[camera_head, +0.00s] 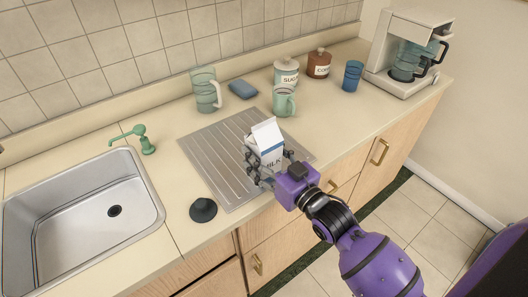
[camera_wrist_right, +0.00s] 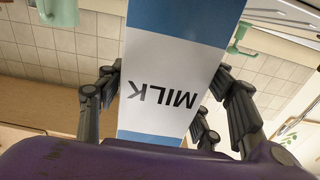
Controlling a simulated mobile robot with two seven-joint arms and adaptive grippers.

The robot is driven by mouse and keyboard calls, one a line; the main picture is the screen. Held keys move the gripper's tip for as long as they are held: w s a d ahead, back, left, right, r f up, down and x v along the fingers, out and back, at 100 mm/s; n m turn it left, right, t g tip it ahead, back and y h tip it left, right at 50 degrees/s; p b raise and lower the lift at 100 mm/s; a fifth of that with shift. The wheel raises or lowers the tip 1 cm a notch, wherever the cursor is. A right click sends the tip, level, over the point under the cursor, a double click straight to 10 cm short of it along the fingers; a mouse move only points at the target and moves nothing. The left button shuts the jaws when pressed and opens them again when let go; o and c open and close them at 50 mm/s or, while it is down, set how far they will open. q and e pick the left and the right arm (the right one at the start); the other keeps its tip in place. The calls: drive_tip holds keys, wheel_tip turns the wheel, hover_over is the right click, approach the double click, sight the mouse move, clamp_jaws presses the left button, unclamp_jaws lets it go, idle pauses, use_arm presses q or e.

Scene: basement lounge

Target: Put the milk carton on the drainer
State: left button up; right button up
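The white and blue milk carton (camera_head: 266,145) is upright over the right part of the ridged metal drainer (camera_head: 213,163) in the head view. My right gripper (camera_head: 262,167) has its fingers on both sides of the carton and is shut on it. In the right wrist view, the carton (camera_wrist_right: 172,80) fills the middle, its MILK lettering upside down, between the dark fingers (camera_wrist_right: 165,85). The carton's base is hidden behind the gripper, so I cannot tell whether it touches the drainer. My left gripper is not in view.
A sink (camera_head: 85,215) with a green tap (camera_head: 140,138) lies left of the drainer. A dark plug (camera_head: 203,209) sits near its front left corner. Behind are a glass pitcher (camera_head: 205,90), blue sponge (camera_head: 243,89), green mug (camera_head: 284,101), canisters and blue cup (camera_head: 352,76).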

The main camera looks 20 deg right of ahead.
drive_tip(key=shift+o, duration=0.6)
drive_tip(key=shift+r, duration=0.25)
use_arm(q)
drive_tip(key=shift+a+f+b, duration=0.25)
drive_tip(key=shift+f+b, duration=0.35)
drive_tip(key=shift+b, duration=0.2)
use_arm(e)
drive_tip(key=v, duration=1.2)
drive_tip(key=s+d+f+m+g+h, duration=0.15)
drive_tip(key=s+f, duration=0.25)
drive_tip(key=f, duration=0.5)
drive_tip(key=s+d+f+m+g+h, duration=0.1)
drive_tip(key=s+f+g+h, duration=0.15)
drive_tip(key=f, duration=0.55)
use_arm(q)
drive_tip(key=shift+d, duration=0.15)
use_arm(e)
drive_tip(key=s+f+m+g+h, duration=0.1)
drive_tip(key=s+f+g, duration=0.3)
drive_tip(key=s+f, duration=1.1)
drive_tip(key=shift+s+a+g+h, duration=0.35)
drive_tip(key=shift+g+h, duration=0.05)
drive_tip(key=shift+h, duration=0.2)
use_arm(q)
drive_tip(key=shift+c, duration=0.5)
use_arm(e)
drive_tip(key=shift+r, duration=0.1)
